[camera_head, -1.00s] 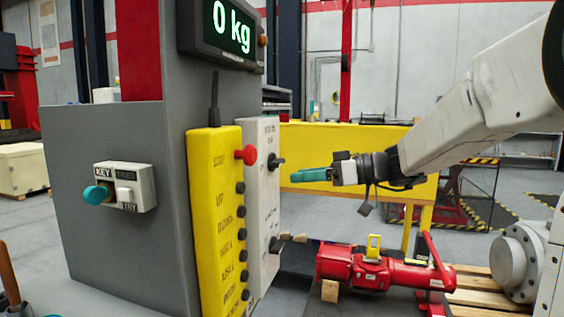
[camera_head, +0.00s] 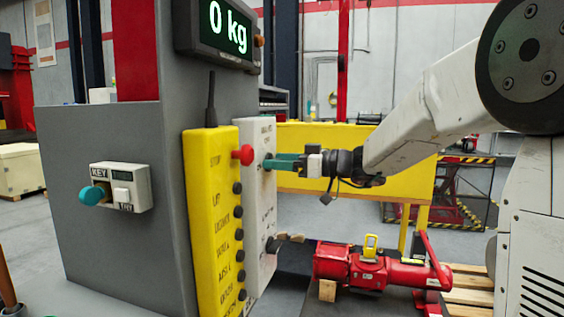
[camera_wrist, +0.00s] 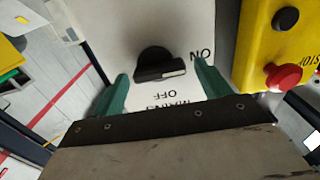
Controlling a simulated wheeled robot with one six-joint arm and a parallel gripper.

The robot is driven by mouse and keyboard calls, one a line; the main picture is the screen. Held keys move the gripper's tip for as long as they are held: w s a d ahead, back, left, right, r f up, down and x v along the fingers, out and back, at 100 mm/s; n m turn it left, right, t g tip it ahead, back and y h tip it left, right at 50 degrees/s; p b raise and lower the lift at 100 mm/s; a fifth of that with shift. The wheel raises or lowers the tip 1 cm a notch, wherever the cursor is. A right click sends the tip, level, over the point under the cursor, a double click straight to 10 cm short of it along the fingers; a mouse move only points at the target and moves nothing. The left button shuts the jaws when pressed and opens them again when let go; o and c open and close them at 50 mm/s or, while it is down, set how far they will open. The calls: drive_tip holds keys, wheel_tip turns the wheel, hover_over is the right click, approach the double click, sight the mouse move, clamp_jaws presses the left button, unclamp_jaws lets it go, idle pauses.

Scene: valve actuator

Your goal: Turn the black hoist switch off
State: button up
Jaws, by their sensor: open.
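A white panel (camera_head: 261,203) carries two black rotary switches. The upper black switch (camera_wrist: 153,62) is a knob with a white mark pointing right, toward the printed ON in the wrist view. OFF is printed below it there, upside down, with partly hidden lettering beyond that looks like MAINS. The lower black switch (camera_head: 273,244) sticks out farther down the panel. Which one is the hoist switch I cannot tell. My gripper (camera_head: 283,162) is open, its teal fingers at the upper switch. In the wrist view its fingertips (camera_wrist: 161,72) stand either side of the knob, apart from it.
A yellow pendant (camera_head: 213,215) with a red button (camera_head: 243,154) and several black buttons stands just left of the panel. A grey cabinet (camera_head: 120,240) bears a key switch box (camera_head: 122,188) and a 0 kg display (camera_head: 218,28). A red actuator (camera_head: 380,270) lies below right.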

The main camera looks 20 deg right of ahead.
drive_tip(key=c, duration=1)
drive_tip(key=shift+m, duration=0.3)
drive_tip(key=m, duration=1.7)
drive_tip(key=shift+w+d+f, duration=0.15)
drive_tip(key=shift+w+d, duration=0.15)
drive_tip(key=shift+w, duration=0.1)
